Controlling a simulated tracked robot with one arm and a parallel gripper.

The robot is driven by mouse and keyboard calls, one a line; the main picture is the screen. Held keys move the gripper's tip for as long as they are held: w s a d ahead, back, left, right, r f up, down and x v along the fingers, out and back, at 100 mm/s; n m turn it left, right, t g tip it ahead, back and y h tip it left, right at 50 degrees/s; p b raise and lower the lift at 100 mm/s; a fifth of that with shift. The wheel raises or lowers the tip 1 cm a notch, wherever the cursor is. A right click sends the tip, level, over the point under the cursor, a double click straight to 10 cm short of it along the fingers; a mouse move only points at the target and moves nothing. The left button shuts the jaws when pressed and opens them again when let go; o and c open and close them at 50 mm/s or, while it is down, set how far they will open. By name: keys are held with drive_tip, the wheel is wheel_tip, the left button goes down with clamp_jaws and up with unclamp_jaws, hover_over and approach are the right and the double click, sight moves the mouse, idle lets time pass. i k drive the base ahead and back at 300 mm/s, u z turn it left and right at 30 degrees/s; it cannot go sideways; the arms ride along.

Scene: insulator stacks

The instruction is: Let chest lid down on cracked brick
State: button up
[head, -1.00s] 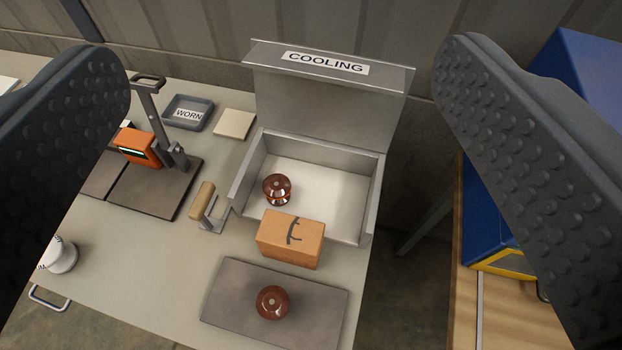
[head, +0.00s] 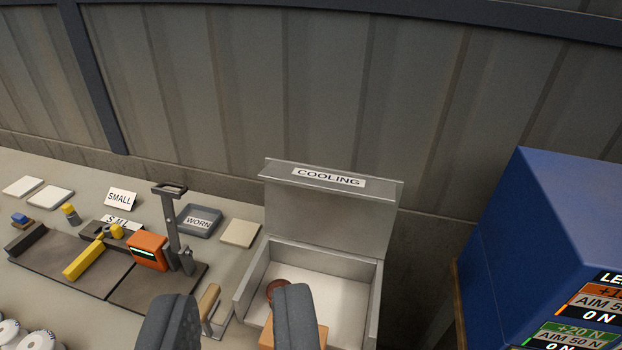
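The chest (head: 367,300) is a grey metal box with a white inside, right of centre on the bench. Its lid (head: 330,215), labelled COOLING, stands raised at the back. The orange-brown brick (head: 322,336) is at the chest's front, mostly hidden behind my right finger; its crack mark cannot be seen now. A brown insulator (head: 275,288) lies inside the chest, partly covered by the same finger. My gripper (head: 232,312) is open, its fingers apart with nothing held between them, at the bottom of the view in front of the chest.
A wooden-handled lever (head: 208,303) stands left of the chest. Further left are a WORN tray (head: 198,221), a pale tile (head: 240,233), an orange device (head: 148,251) on a press and yellow tools. A blue cabinet (head: 545,240) stands right. The wall is behind the bench.

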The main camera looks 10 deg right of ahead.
sight(352, 212)
drive_tip(key=u, duration=0.45)
drive_tip(key=k, duration=1.05)
drive_tip(key=u, duration=0.8)
drive_tip(key=i, duration=2.25)
drive_tip(key=z, duration=1.1)
drive_tip(key=i, duration=0.45)
drive_tip(key=z, duration=0.35)
